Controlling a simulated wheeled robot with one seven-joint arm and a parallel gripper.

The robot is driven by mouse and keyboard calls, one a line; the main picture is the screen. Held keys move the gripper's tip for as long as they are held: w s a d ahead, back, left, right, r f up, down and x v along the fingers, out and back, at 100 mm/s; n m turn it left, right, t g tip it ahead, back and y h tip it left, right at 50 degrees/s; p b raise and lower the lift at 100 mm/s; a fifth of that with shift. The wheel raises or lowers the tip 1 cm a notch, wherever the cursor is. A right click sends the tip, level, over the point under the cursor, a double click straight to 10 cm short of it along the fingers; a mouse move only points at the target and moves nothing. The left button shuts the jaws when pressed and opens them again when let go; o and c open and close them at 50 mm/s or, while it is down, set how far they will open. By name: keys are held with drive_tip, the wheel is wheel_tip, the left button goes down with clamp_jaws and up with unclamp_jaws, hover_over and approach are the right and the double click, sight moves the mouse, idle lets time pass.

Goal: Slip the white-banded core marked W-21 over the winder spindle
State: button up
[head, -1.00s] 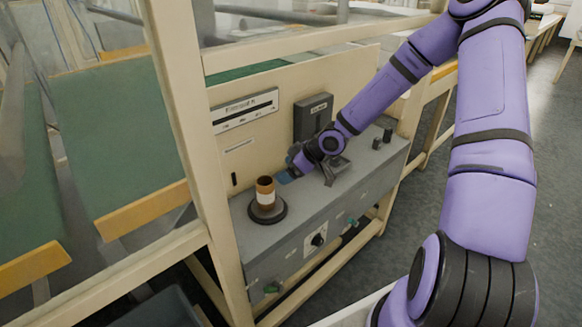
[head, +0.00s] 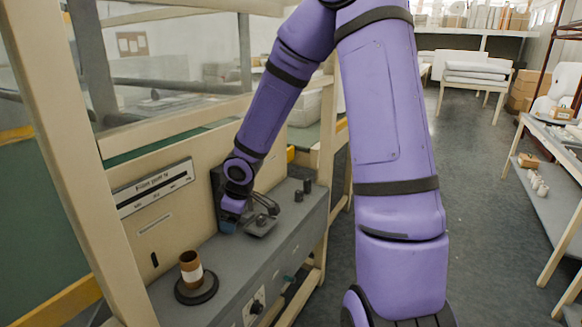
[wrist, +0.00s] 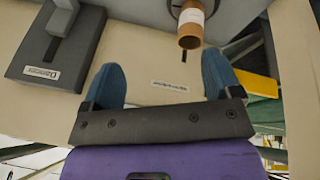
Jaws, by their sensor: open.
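A brown core with a white band (head: 191,268) stands upright on a dark round base (head: 197,290) at the near left of the grey machine top. Its marking is too small to read. No bare spindle shows above its open top in the head view. The core also shows at the top of the wrist view (wrist: 190,28), beyond my fingers and apart from them. My gripper (head: 228,226) is open and empty, to the right of and behind the core in the head view. Its two blue fingers are spread in the wrist view (wrist: 163,85).
A cream back panel (head: 150,210) rises behind. A frame post (head: 75,160) stands at left. A shelf with small white items (head: 540,185) is at right.

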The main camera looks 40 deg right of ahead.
drive_tip(key=s+r+m+h, duration=0.3)
drive_tip(key=s+r, duration=0.3)
drive_tip(key=r, duration=0.4)
drive_tip(key=s+a+r+m+y, duration=0.1)
drive_tip(key=s+a+r+m, duration=0.1)
drive_tip(key=s+r, duration=0.5)
drive_tip(key=s+a+r+m+t+y, duration=0.1)
drive_tip(key=s+r, duration=0.6)
drive_tip(key=s, duration=0.7)
drive_tip(key=shift+s+a+r+m+y, duration=0.15)
drive_tip(key=shift+a+m+y, duration=0.25)
drive_tip(key=shift+m, duration=0.7)
drive_tip(key=shift+a, duration=0.1)
